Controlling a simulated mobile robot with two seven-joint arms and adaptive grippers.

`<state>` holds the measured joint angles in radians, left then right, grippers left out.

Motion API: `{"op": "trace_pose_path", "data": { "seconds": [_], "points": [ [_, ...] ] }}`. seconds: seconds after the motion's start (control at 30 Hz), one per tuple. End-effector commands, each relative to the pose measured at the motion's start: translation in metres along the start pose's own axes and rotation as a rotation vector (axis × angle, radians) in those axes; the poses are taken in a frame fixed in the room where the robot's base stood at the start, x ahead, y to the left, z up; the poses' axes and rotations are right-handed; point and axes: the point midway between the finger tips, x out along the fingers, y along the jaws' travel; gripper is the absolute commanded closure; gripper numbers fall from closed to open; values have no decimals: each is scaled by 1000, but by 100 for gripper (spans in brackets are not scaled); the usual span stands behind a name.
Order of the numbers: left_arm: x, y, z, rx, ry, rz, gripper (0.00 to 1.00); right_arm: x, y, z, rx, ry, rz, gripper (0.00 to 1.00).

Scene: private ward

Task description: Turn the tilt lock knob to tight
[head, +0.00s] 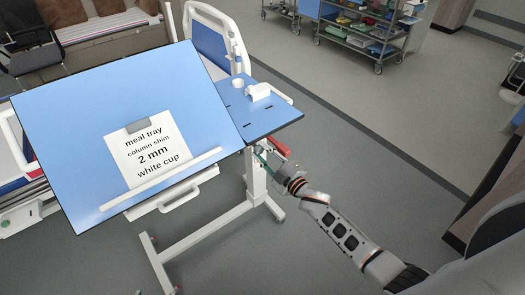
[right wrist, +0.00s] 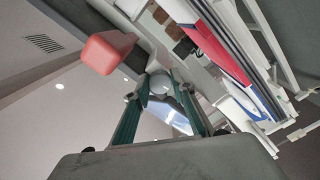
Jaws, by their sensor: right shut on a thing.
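The tilt lock knob (right wrist: 161,84) is a small round grey-white knob, seen in the right wrist view between the two fingertips. My right gripper (head: 263,159) reaches under the right side of the overbed table (head: 70,120), beside its white column. In the right wrist view, my right gripper (right wrist: 160,92) is shut on the knob, with a teal finger on each side. The knob is hidden in the head view, and no tight or loose marking can be read. My left gripper is not in view.
A red lever (head: 279,146) sticks out close to the right gripper, and shows large in the wrist view (right wrist: 107,52). The tilted blue top carries a note (head: 152,160).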

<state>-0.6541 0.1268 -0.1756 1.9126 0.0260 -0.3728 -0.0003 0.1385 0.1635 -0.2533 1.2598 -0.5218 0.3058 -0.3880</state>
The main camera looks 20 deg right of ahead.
Motion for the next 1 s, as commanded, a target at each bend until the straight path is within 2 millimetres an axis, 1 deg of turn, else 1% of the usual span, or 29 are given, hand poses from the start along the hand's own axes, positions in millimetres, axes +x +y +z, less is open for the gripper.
{"op": "trace_pose_path", "data": {
  "seconds": [0.1,0.33,0.87,0.9,0.97,1.0],
  "points": [
    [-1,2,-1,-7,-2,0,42,0,-1,0,64,-1,-2,97],
    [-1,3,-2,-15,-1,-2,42,0,-1,0,142,0,-2,97],
    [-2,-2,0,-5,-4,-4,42,0,-2,0,167,0,-2,97],
    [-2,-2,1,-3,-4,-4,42,0,-2,0,167,0,-2,74],
    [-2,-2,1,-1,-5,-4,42,0,-1,0,167,0,-1,59],
    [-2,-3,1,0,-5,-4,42,0,-1,0,167,0,-1,59]
  ]
}}
